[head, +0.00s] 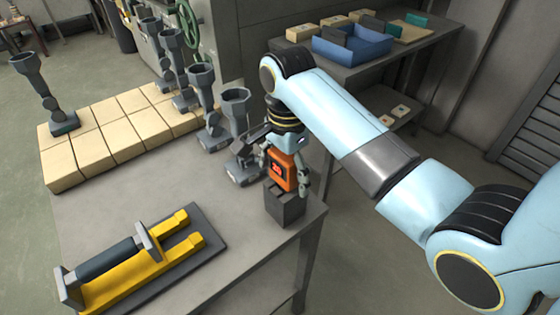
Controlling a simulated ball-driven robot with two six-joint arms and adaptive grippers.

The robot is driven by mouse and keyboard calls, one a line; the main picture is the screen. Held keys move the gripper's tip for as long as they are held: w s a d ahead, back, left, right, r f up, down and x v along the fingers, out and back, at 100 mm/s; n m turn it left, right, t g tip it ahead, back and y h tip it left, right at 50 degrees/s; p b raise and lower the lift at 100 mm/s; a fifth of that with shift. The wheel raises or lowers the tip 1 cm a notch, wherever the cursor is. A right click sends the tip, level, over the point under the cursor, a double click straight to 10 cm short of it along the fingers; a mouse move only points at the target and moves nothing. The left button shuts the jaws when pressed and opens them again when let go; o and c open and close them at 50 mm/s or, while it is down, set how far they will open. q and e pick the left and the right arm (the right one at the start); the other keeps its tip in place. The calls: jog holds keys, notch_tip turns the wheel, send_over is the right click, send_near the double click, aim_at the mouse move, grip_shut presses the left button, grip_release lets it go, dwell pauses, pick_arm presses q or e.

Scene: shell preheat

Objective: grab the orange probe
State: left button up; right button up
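The orange probe (279,171) is a small upright orange box with a dark display showing red marks. It stands in or just above a dark grey block (284,209) at the table's right front corner. My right gripper (286,184) comes down from above, with its pale fingers beside the probe. One finger shows close along the probe's right side. The other is mostly hidden, so I cannot tell whether the fingers touch the probe. My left gripper is not in view.
Grey castings with cup-shaped tops (234,112) stand close left of the gripper and on pale tiles (112,132). A yellow clamp fixture (150,262) lies on a dark plate at the table's front. A back table holds a blue tray (352,50). Bare tabletop lies between tiles and fixture.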

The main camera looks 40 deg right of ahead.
jog(key=shift+s+a, duration=0.15)
jog(key=shift+s+a+r, duration=0.1)
jog(key=shift+s+r, duration=0.05)
jog(key=shift+r, duration=0.05)
jog(key=shift+s+a, duration=0.1)
jog(key=shift+c, duration=3.2)
jog(key=c, duration=0.7)
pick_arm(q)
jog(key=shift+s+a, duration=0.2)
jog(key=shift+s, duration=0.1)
pick_arm(e)
jog(key=shift+w, duration=0.2)
